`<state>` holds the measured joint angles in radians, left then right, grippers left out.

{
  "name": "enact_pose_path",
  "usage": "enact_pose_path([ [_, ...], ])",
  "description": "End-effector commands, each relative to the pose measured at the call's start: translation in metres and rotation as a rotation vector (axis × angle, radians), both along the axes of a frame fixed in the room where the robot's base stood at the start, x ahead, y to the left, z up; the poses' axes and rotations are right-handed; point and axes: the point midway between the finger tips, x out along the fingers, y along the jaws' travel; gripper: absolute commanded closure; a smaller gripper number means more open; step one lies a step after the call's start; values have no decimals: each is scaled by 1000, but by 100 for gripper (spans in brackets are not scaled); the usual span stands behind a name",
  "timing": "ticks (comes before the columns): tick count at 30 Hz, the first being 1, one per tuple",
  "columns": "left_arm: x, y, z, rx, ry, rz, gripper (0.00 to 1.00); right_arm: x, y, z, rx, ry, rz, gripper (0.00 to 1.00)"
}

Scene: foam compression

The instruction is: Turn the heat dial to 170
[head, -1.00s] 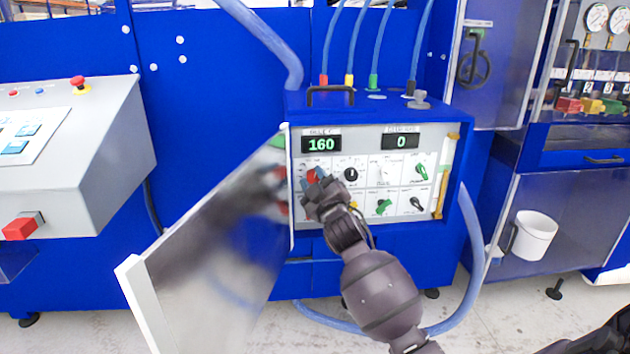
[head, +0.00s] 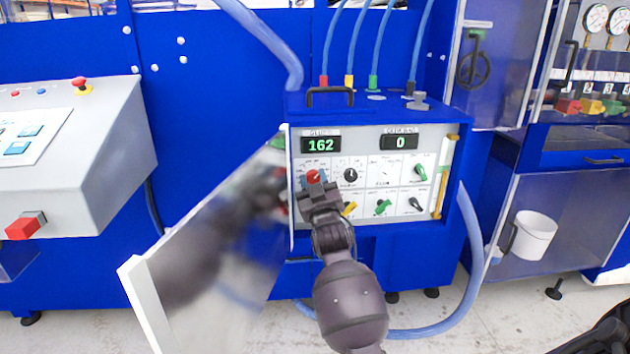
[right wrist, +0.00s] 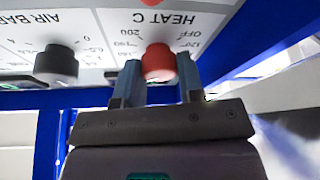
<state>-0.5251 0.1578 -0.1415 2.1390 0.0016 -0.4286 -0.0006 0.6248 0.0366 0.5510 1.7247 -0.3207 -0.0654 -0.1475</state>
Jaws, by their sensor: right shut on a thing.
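The red heat dial (head: 314,177) sits at the upper left of the control panel (head: 375,160). In the right wrist view the red dial (right wrist: 159,64) is between the two fingers of my right gripper (right wrist: 157,82), which is shut on it, under the upside-down label HEAT C. In the head view my right gripper (head: 316,184) reaches the dial from below. The right display (head: 400,142) reads 0. My left gripper is not in view.
A black knob (head: 351,175) is right of the heat dial, and green knobs (head: 421,173) are farther right. The open panel door (head: 215,240) hangs at the left, close to my right gripper. Blue hoses (head: 472,260) run around the box.

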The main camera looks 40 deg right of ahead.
Motion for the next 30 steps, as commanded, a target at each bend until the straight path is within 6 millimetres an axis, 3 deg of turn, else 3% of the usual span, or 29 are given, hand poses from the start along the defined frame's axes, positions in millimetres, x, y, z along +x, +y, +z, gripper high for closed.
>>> enact_pose_path([
  [20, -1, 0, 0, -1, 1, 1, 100, 0, 0, -1, 64, -37, 0, 88],
  [21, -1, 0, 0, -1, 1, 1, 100, 0, 0, -1, 64, -37, 0, 59],
  [24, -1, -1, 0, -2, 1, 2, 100, 0, 0, -1, 63, -36, 0, 43],
  [25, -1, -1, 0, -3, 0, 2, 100, 0, 0, -1, 63, -38, 0, 39],
  [30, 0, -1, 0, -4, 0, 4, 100, 0, 0, 0, 62, -37, -1, 39],
])
